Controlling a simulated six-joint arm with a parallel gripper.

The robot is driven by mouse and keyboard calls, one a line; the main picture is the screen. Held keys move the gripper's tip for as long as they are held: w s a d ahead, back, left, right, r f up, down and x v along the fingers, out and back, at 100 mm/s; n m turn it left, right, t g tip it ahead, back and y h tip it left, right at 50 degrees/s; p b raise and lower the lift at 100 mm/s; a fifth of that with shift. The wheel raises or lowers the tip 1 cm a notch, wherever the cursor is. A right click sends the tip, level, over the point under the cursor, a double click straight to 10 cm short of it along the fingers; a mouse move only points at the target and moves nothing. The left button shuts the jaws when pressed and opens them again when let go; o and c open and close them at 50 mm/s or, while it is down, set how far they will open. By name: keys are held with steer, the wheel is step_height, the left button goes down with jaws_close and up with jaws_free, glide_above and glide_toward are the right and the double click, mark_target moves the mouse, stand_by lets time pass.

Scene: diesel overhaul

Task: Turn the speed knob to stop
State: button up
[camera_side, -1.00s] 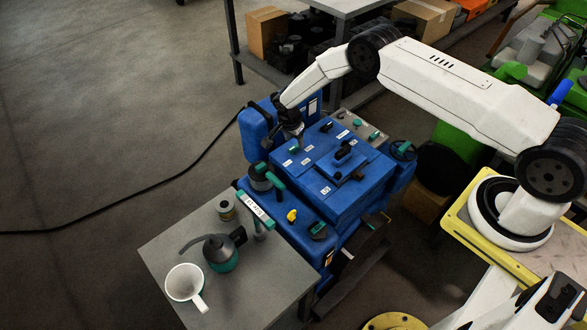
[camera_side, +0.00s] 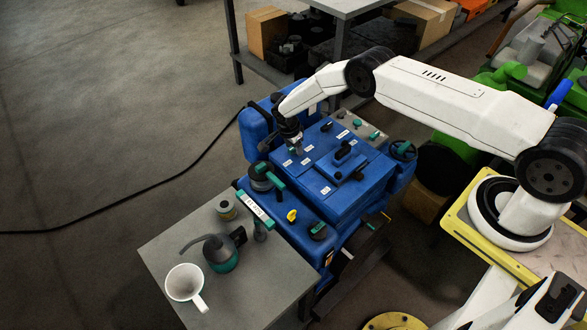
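The blue engine (camera_side: 335,195) stands in the middle of the view, with several small dark and teal knobs and white labels on its top. My gripper (camera_side: 297,149) points down over the back left part of the engine top. It hides the spot where a small teal knob showed before. I cannot tell whether its fingers touch or grip that knob. The labels are too small to read, so I cannot tell which knob is the speed knob. A yellow knob (camera_side: 291,215) and a round teal-topped knob (camera_side: 318,230) sit on the engine's front ledge.
A grey table (camera_side: 250,295) at the front left holds a white mug (camera_side: 185,286), an oil can (camera_side: 220,252) and a small tin (camera_side: 227,210). A teal-handled lever (camera_side: 268,175) stands up near my gripper. A handwheel (camera_side: 403,150) is at the engine's right.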

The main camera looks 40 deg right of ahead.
jaws_close()
